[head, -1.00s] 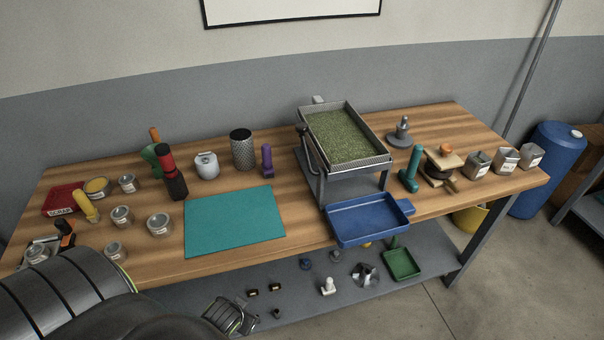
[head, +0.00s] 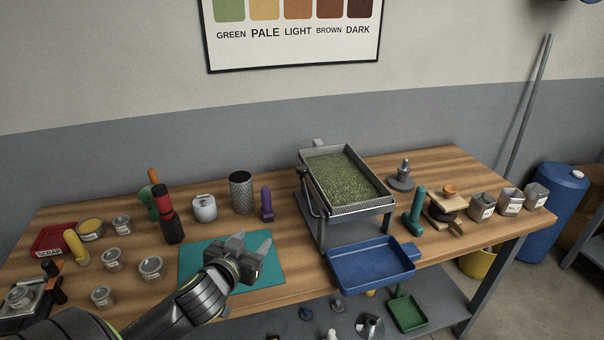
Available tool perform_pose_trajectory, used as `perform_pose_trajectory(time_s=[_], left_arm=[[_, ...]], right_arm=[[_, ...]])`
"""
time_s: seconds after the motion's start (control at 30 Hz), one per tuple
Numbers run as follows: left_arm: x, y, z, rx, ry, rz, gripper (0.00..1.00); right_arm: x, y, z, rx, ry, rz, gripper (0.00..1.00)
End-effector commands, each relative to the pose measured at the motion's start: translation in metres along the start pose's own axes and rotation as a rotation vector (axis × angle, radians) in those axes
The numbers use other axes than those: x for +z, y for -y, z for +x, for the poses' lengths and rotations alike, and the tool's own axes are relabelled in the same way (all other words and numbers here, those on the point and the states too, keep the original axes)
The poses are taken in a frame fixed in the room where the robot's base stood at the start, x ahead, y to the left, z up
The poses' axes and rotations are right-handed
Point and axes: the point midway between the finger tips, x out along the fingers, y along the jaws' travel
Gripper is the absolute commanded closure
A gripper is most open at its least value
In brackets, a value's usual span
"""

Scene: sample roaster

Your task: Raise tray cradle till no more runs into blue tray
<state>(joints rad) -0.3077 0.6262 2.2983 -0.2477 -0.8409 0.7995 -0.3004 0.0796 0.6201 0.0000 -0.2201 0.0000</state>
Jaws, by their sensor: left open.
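The tray cradle (head: 349,208) is a metal tray on a grey stand, filled with green beans (head: 345,178). It sits towards the back right of the bench, and its near end is over the far side of the blue tray. The blue tray (head: 371,267) is at the bench's front edge, just below the stand, and looks empty. A bent metal handle (head: 309,188) is on the cradle's left side. My left gripper (head: 258,247) is open and empty above the teal mat, left of the stand and apart from it. My right gripper is not in view.
The teal mat (head: 196,264) lies left of the stand. A purple-handled tool (head: 267,203) and a mesh cylinder (head: 241,192) stand behind it. A teal-handled tamper (head: 414,212) stands right of the cradle. Tins and a red scrap tray (head: 52,240) fill the left end.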

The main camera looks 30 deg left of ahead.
Motion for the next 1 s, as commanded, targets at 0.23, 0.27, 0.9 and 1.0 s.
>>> perform_pose_trajectory(time_s=[0.23, 0.27, 0.9, 1.0], left_arm=[[-0.078, -0.01, 0.02, 0.159, -0.247, -0.04, 0.49], [-0.081, -0.011, 0.021, 0.168, -0.256, -0.041, 0.49], [-0.111, -0.028, 0.107, 0.179, -0.267, -0.054, 0.49], [-0.115, -0.03, 0.124, 0.179, -0.267, -0.052, 0.49]], right_arm=[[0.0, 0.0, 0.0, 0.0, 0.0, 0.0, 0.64], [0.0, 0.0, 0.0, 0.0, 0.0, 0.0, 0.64], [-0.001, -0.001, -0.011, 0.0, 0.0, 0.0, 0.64], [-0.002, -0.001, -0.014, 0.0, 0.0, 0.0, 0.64]])
